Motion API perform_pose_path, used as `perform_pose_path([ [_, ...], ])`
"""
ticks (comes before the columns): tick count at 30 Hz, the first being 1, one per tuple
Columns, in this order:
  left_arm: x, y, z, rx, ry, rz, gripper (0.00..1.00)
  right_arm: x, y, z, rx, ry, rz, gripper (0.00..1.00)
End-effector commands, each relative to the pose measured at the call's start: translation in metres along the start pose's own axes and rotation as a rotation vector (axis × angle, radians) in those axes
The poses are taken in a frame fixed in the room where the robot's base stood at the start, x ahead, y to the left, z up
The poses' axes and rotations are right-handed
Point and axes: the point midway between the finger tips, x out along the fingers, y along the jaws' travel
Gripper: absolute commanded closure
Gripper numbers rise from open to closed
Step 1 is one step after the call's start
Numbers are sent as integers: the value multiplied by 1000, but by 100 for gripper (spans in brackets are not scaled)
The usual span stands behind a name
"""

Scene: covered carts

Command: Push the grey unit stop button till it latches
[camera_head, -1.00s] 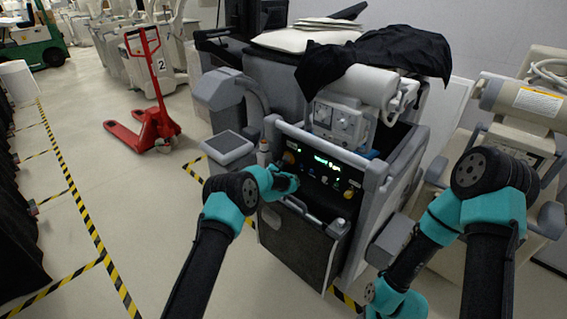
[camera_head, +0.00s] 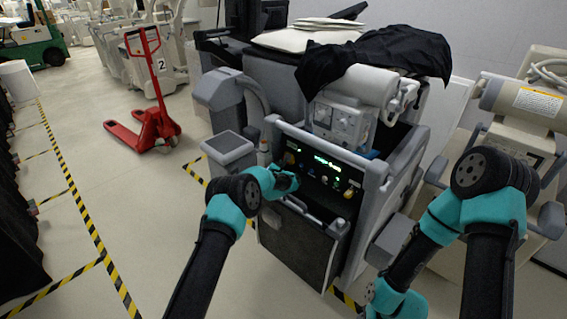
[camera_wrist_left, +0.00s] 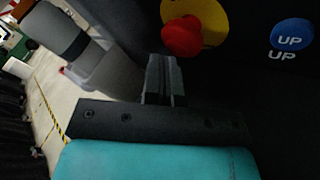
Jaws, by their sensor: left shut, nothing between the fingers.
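The grey unit (camera_head: 300,215) stands in the middle of the head view, with a dark control panel (camera_head: 325,172) on its front. In the left wrist view a red stop button (camera_wrist_left: 183,37) sits on a yellow round plate (camera_wrist_left: 212,18) at the top. My left gripper (camera_wrist_left: 165,62) is shut and empty, its tips just below the red button in that picture; I cannot tell whether they touch it. In the head view my left gripper (camera_head: 292,182) is at the panel's left side. My right arm is at the right; its gripper is not clearly visible.
A blue UP button (camera_wrist_left: 291,33) is right of the red one. A grey and white cylindrical part (camera_wrist_left: 62,30) stands close at the left of the wrist view. A red pallet jack (camera_head: 150,115) is further back left.

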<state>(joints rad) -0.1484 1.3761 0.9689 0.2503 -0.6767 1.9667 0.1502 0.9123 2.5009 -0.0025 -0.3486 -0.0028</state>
Motion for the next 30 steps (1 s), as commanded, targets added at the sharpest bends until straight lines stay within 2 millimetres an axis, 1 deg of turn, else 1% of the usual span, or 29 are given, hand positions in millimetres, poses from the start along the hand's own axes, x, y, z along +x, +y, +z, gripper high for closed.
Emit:
perform_pose_path([
  [8,0,0,0,0,0,0,100,0,0,0,0,0,0,57],
  [21,-14,7,-6,0,-1,0,100,0,0,0,0,0,0,57],
  [30,-14,7,-7,0,0,0,100,0,0,0,0,0,0,57],
])
